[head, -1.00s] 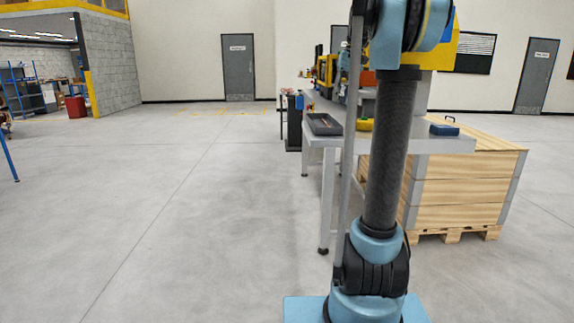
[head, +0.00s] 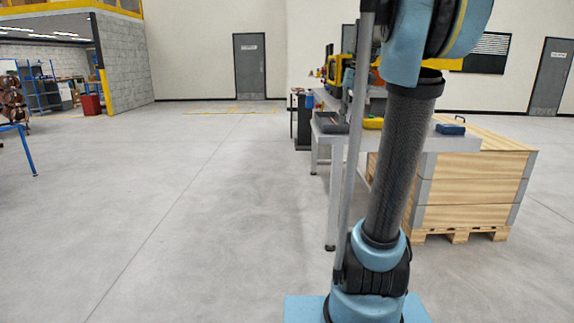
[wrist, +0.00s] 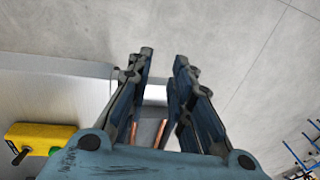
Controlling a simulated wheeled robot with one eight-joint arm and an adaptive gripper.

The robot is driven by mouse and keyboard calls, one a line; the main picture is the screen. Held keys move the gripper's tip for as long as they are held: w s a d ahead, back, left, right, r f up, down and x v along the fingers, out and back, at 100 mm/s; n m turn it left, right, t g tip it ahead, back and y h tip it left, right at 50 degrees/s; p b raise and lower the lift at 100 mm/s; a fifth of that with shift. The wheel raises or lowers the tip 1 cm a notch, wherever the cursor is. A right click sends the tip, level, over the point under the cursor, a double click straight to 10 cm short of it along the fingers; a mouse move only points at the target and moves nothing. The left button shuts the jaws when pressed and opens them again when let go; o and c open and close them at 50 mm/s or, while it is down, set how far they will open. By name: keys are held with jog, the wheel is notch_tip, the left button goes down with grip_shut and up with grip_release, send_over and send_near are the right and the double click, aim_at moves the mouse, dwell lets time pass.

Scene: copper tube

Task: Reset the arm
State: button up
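My gripper (wrist: 164,62) shows in the wrist view with its two dark fingers apart, and nothing is seen between the tips. Copper-coloured pieces (wrist: 160,131) show low in the gap near the base of the fingers. I cannot tell whether they touch the fingers or lie below. In the head view my arm stands upright at right of centre, and its upper part and the gripper are out of the picture.
A wooden crate on a pallet (head: 475,190) is at right.

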jog(key=s+a+f+t+h, duration=0.1)
jog(key=s+a+f+h, duration=0.1)
jog(key=s+f, duration=2.4)
notch_tip(320, 180, down, 4)
jog(key=shift+f+t, duration=0.2)
jog(key=shift+t, duration=0.2)
